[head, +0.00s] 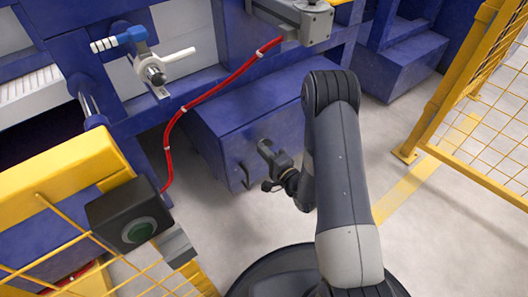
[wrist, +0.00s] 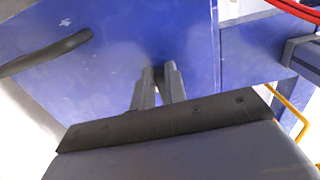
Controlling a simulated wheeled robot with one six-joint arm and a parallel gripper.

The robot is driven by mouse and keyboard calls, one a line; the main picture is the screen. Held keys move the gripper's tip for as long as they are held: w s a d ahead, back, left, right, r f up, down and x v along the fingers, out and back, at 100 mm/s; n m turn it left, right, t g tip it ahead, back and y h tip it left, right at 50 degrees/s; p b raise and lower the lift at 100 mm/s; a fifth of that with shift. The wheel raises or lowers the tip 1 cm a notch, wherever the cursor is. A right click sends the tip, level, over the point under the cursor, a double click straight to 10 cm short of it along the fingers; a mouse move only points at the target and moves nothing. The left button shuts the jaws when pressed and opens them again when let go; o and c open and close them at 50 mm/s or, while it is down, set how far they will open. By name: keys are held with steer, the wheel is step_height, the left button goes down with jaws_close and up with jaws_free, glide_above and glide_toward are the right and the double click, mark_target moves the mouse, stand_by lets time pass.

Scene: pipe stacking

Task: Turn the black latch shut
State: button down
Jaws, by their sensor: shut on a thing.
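My gripper (head: 266,148) is at the front face of a blue cabinet (head: 250,110) in the head view. In the wrist view its two fingers (wrist: 160,75) point at the blue panel and are nearly together. They are shut on a small dark piece (wrist: 158,73) between their tips, which looks like the black latch. The fingers hide most of it, so I cannot tell its angle. A dark curved handle (wrist: 45,54) is on the same panel, left of the fingers and apart from them. The handle also shows in the head view (head: 245,175).
Yellow mesh fencing (head: 480,110) is at the right. Floor between fence and cabinet is clear.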

stand_by(0.3)
steer(key=c, duration=1.4)
jaws_free()
steer(key=shift+c, duration=0.2)
steer(key=p+v, duration=0.2)
steer(key=v, duration=0.8)
steer(key=shift+s+d+p, duration=0.25)
steer(key=shift+s+p, duration=0.05)
steer(key=shift+s, duration=0.05)
steer(key=shift+w+a, duration=0.1)
steer(key=b+x, duration=0.2)
steer(key=x, duration=0.8)
steer(key=shift+w+a, duration=0.2)
steer(key=shift+w, duration=0.05)
